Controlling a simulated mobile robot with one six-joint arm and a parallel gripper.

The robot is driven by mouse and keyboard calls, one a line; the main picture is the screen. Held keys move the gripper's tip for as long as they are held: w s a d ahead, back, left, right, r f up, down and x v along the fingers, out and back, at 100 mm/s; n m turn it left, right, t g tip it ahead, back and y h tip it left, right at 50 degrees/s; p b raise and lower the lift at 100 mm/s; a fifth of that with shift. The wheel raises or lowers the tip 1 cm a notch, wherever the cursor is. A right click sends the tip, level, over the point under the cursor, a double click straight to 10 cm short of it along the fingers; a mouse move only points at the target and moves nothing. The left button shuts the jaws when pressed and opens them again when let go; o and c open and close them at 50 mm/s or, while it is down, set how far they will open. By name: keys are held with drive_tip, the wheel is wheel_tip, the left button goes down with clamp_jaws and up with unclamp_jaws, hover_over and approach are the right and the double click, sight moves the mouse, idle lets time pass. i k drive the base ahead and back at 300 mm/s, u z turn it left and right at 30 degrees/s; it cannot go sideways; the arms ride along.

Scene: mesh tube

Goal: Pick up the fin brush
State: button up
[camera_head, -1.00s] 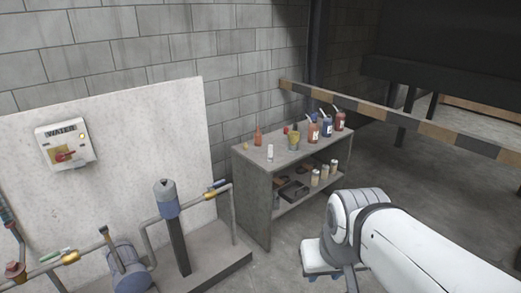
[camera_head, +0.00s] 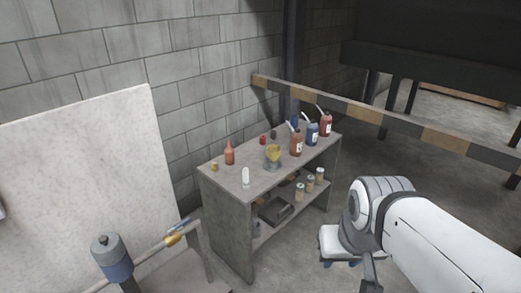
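I cannot make out the fin brush for certain among the small items. The grey two-level bench (camera_head: 222,182) bears small items on its top and lower shelf. On top are a white upright item (camera_head: 246,178), an orange bottle (camera_head: 229,154) and a yellow item in a metal cup (camera_head: 273,155). A dark tray (camera_head: 276,211) lies on the lower shelf. My white arm reaches in from the lower right. Its end, my gripper (camera_head: 340,262), appears small below the arm joint, in front of and right of the bench. Its fingers are too small and partly hidden to read.
Brown, blue and red bottles (camera_head: 312,134) stand at the bench's right end. A striped barrier beam (camera_head: 350,110) runs behind the bench. A pipe with a blue-grey cylinder (camera_head: 112,260) stands at lower left, before a pale panel (camera_head: 85,170).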

sight(246, 181)
drive_tip(key=i, duration=2)
drive_tip(key=u, duration=0.4)
